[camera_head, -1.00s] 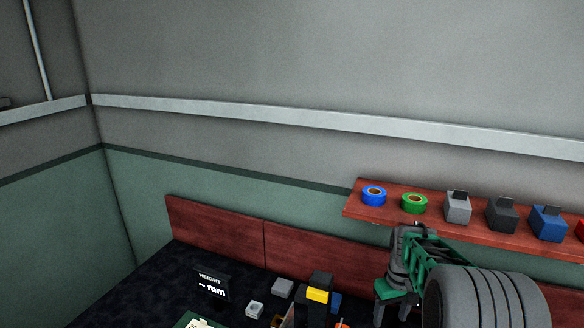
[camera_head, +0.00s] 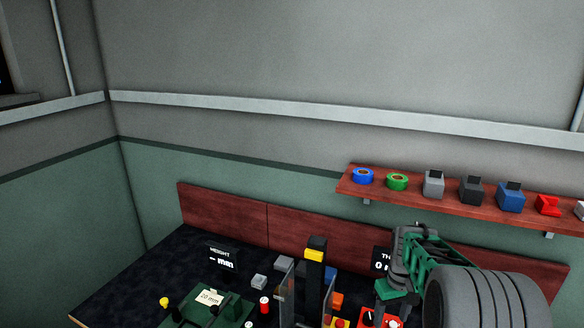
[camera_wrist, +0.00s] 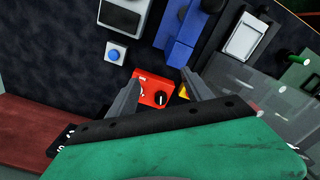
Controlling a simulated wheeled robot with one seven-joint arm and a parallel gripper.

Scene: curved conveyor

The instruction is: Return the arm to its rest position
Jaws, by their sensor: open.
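My gripper (camera_head: 391,310) is at the lower right of the head view, above the dark bench, with its green and grey wrist behind it. In the wrist view, its two grey fingers (camera_wrist: 155,98) are spread apart with nothing held between them. A red box with a black knob (camera_wrist: 153,90) shows beyond and between the fingertips, apart from them as far as I can tell. The same red box (camera_head: 369,318) shows below the gripper in the head view, partly hidden.
A wooden shelf (camera_head: 400,212) with tape rolls and several small blocks is on the wall behind my arm. The bench holds a height display (camera_head: 222,257), a green fixture (camera_head: 200,312), a black and yellow post (camera_head: 315,265) and clear panels. The wall above is clear.

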